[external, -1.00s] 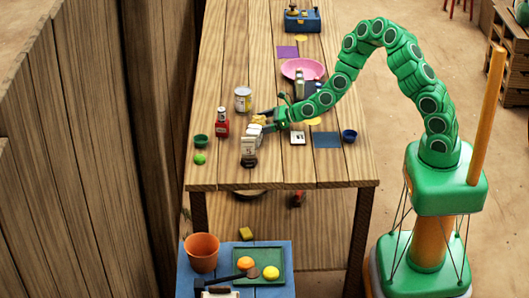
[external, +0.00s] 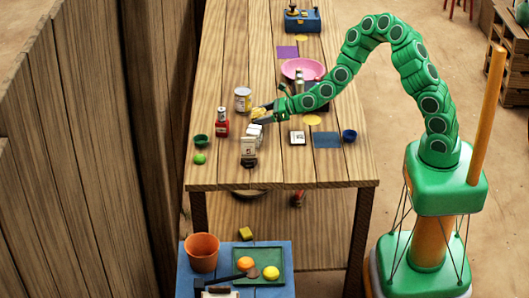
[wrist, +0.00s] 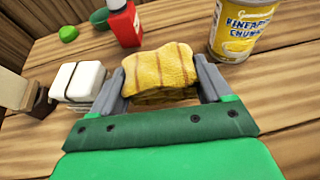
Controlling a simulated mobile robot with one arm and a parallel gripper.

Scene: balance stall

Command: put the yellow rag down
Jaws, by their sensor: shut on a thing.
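The yellow rag (wrist: 160,70) is a folded, brown-striped cloth between the two grey fingers of my gripper (wrist: 166,84) in the wrist view. My gripper (external: 262,115) is shut on it, over the wooden table in the external view. The rag (external: 258,112) shows there as a small yellow patch at the fingertips, partly hidden by a finger. I cannot tell whether the rag touches the tabletop.
A yellow-labelled can (external: 243,99) and a red bottle (external: 223,122) stand beyond my gripper. White blocks (external: 249,145) are close by, toward the front. A blue square (external: 327,140) and a blue bowl (external: 349,136) are to the right. Bare table (external: 285,172) lies at the front.

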